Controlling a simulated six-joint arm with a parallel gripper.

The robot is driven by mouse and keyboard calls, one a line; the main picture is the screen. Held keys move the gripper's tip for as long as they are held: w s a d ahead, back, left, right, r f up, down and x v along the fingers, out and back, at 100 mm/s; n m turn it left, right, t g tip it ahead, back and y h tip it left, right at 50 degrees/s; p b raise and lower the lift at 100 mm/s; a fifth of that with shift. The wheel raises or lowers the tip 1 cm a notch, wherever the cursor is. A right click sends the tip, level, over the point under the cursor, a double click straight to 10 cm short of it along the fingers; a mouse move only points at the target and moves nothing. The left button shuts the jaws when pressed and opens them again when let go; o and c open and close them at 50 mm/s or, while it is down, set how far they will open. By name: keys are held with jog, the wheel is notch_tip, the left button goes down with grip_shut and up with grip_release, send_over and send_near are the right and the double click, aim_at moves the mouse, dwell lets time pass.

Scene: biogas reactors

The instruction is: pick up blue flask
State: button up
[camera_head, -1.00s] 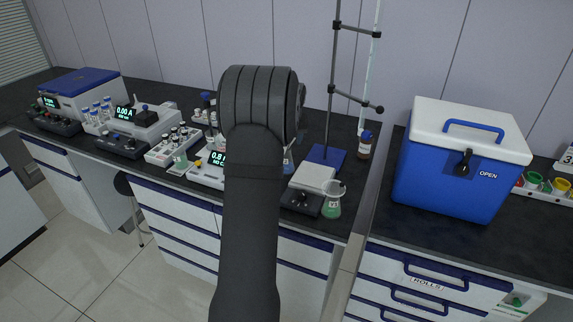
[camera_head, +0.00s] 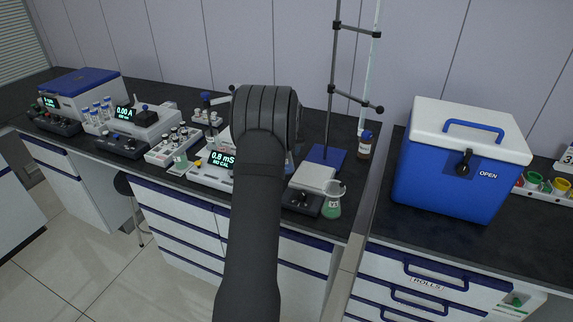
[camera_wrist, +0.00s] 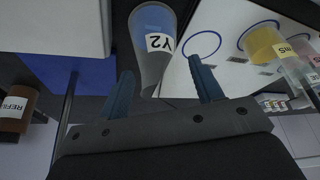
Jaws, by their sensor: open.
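The blue flask (camera_wrist: 152,28) shows in the wrist view at top centre, with blue liquid and a white label reading "Y2". In the head view only a bluish sliver of it (camera_head: 289,166) shows at the right edge of my arm, which hides the rest. I cannot tell the exact distance. In the head view the fingers are hidden behind my arm.
The stand's blue base (camera_head: 325,157), a white-topped device (camera_head: 312,178), a green flask (camera_head: 332,203) and a brown bottle (camera_head: 365,147) crowd the right. A meter (camera_head: 213,165) is left of my arm. A yellow flask (camera_wrist: 264,42) is at right in the wrist view. A blue cooler (camera_head: 450,180) stands farther right.

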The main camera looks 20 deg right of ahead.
grip_shut()
